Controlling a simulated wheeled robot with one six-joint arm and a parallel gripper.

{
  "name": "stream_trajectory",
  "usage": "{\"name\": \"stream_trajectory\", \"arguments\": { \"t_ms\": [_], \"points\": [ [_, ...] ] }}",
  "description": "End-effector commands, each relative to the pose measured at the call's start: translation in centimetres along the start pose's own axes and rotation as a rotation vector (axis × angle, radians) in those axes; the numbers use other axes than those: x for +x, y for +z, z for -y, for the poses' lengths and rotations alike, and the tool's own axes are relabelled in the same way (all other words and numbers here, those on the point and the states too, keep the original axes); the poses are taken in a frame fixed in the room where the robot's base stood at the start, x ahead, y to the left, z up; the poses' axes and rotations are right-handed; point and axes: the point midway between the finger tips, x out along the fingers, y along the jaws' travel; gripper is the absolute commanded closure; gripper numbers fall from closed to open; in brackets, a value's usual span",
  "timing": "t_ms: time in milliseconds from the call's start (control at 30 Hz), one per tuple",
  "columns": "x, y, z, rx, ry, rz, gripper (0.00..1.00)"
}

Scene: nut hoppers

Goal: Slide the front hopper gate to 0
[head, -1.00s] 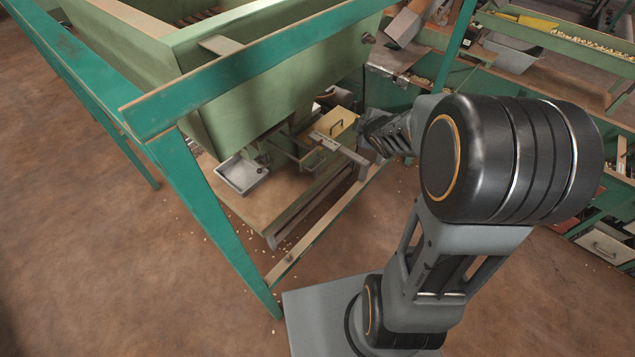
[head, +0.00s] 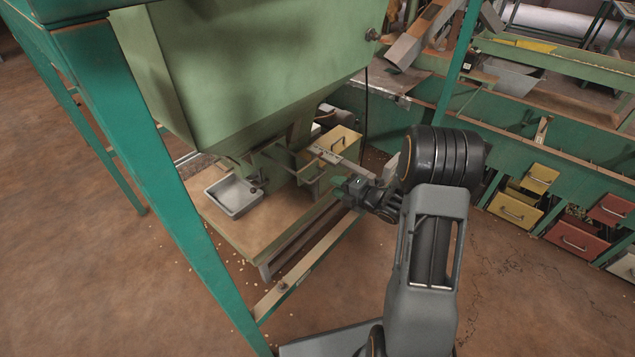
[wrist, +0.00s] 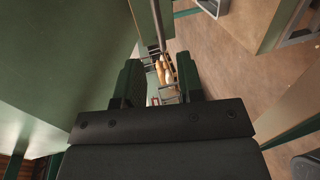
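The front hopper (head: 250,75) is a large pale green bin with a tapering underside in the head view. Below its outlet, a metal bar (head: 326,154) and thin bracket parts stick out to the right; which part is the gate, and its setting, I cannot tell. My gripper (head: 352,187) is just right of and below these parts. In the wrist view my gripper (wrist: 160,82) has its two dark fingers apart, with a thin metal rod and pale pieces showing in the gap beyond. I cannot tell whether the fingers touch anything.
A grey metal tray (head: 235,195) sits on the wooden shelf below the outlet. A green frame post (head: 180,190) stands at left. Coloured drawers (head: 575,240) line the right. Open floor lies at lower right.

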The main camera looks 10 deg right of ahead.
Motion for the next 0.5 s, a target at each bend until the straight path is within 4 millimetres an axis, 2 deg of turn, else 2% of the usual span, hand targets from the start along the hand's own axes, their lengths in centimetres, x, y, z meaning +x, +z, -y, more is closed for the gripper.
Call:
{"name": "stream_trajectory", "arguments": {
  "t_ms": [33, 200, 500],
  "points": [
    [1.2, -0.1, 0.3, -0.001, -0.001, -0.004, 0.65],
    [4.3, -0.1, 0.3, 0.000, 0.000, -0.002, 0.65],
    [7.9, 0.0, 0.1, 0.001, -0.002, 0.000, 0.65]
  ]
}}
